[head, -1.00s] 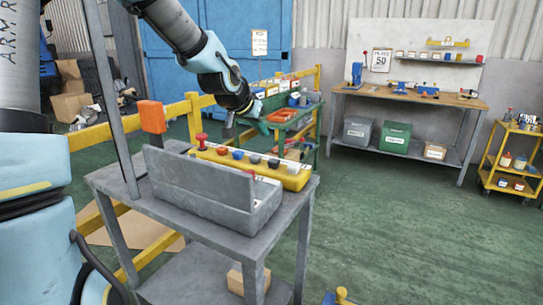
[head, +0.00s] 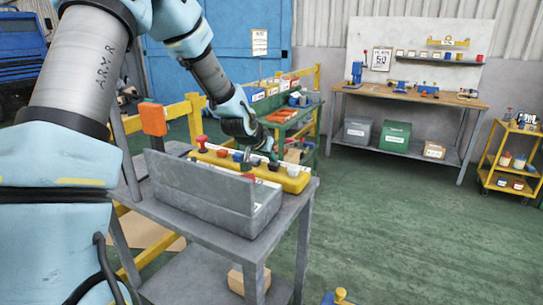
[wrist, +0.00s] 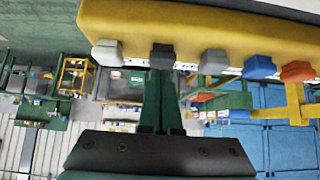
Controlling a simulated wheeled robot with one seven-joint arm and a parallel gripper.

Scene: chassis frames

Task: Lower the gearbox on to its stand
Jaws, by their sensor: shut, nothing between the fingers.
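A yellow control box (head: 215,158) with a row of knobs lies on a grey metal table; its front side also shows along the top of the wrist view (wrist: 240,30). From left to right in the head view it bears red, blue, dark and pale grey knobs. My gripper (head: 271,153) is shut and empty, its green fingers (wrist: 160,88) pointing at a dark knob (wrist: 162,57) beside the pale grey knob (wrist: 106,51). The fingertips are at or against that knob; contact cannot be told. I cannot make out a gearbox or its stand in either view.
A grey open case (head: 212,200) stands in front of the control box on the grey table (head: 297,212). An orange box (head: 153,119) on a post and a yellow railing (head: 180,109) are behind. A workbench (head: 410,95) and yellow cart (head: 517,150) stand right; green floor between is clear.

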